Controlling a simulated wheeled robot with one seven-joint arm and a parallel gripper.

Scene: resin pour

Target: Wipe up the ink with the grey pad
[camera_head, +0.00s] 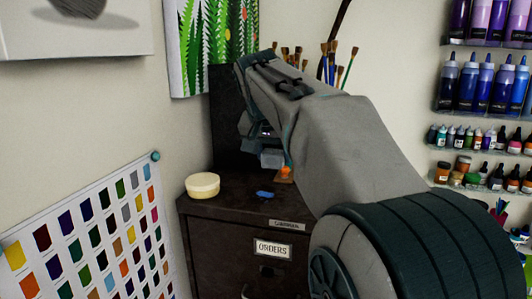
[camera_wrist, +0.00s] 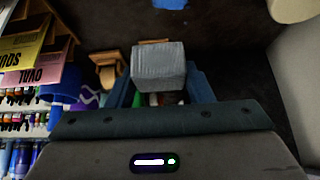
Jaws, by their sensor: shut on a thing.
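The grey pad (camera_wrist: 158,66) is a small ribbed block held between the two dark fingers of my gripper (camera_wrist: 160,84) in the wrist view. In the head view the pad (camera_head: 271,159) shows below my gripper (camera_head: 262,142), above the back part of the dark cabinet top. The blue ink (camera_head: 265,194) is a small spot near the front edge of the cabinet top, in front of the pad and apart from it. The ink (camera_wrist: 171,4) also shows at the top edge of the wrist view.
A round cream tub (camera_head: 203,186) stands on the cabinet top (camera_head: 228,205), left of the ink. A small orange-brown wooden object (camera_head: 285,175) lies near the pad, partly hidden by my arm. Brushes (camera_head: 328,62) stand behind my arm. The cabinet top between tub and ink is clear.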

